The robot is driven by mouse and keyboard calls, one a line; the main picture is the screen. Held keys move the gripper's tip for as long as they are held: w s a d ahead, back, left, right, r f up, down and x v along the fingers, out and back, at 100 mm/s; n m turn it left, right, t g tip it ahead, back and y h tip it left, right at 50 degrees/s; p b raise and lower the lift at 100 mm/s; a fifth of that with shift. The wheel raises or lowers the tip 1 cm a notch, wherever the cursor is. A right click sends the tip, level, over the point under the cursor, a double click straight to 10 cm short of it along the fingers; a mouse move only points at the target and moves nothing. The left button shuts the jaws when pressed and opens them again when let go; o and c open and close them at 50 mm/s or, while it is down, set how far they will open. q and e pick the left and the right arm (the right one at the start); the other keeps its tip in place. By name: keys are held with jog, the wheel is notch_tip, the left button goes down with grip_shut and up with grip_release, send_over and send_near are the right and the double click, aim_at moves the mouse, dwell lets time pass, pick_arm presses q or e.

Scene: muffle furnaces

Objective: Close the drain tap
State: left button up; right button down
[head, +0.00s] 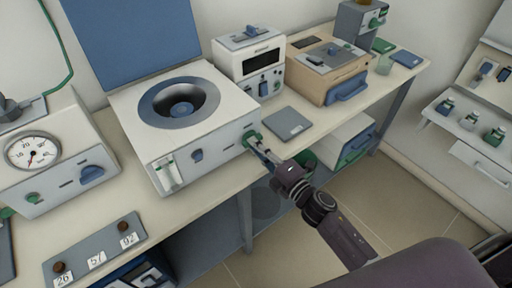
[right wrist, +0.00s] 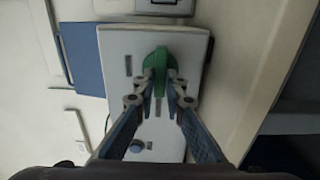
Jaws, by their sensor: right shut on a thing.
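The green drain tap (head: 249,136) sits at the right end of the front panel of a white centrifuge-like device (head: 215,128). My right gripper (head: 259,147) reaches it from the front right and is shut on it. In the right wrist view the tap (right wrist: 157,57) stands between the two fingertips of my right gripper (right wrist: 160,78), which touch its sides. The part of the tap between the fingers is partly hidden. My left gripper is not in view.
A blue lid (head: 135,40) stands open behind the device. A gauge box (head: 60,160) is on the left, and a plate with numbered tags (head: 95,250) lies in front. A grey pad (head: 287,124) lies right of the device. Open floor (head: 390,200) is at the right.

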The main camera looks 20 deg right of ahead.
jog(key=shift+f, duration=0.1)
dwell(0.4)
jog(key=c, duration=2)
grip_release()
jog(key=shift+s, duration=0.1)
jog(key=v, duration=1.2)
